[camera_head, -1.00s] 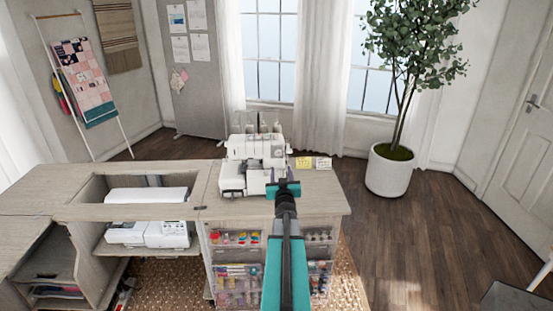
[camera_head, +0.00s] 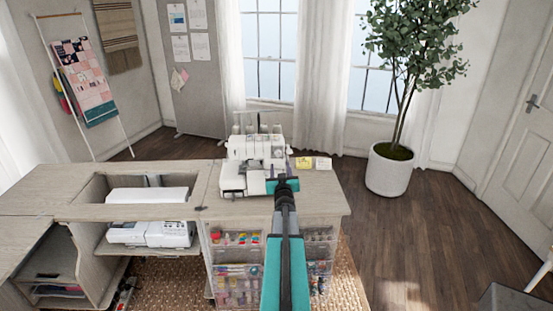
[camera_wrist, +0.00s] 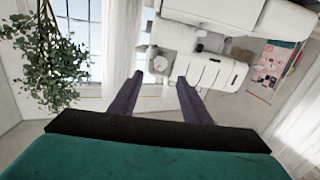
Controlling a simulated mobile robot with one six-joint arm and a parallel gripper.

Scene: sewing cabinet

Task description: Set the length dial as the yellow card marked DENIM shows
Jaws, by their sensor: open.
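The white sewing machine (camera_head: 240,178) stands on the cabinet top, with spools on its back. In the wrist view its white body (camera_wrist: 215,73) fills the upper right. A round white dial with a small reddish mark (camera_wrist: 160,63) shows just beyond my fingertips, apart from them. Its setting is too small to read. The yellow card (camera_head: 304,162) lies on the cabinet right of the machine; its print cannot be read. My gripper (camera_wrist: 157,78) is open and empty. In the head view my gripper (camera_head: 282,185) is in front of the machine's right side and hides part of it.
A pale card (camera_head: 323,163) lies beside the yellow one. The wooden cabinet top (camera_head: 315,195) is clear at its right. A second white machine (camera_head: 148,233) sits in the cabinet bay at left. A potted tree (camera_head: 391,172) stands on the floor at right.

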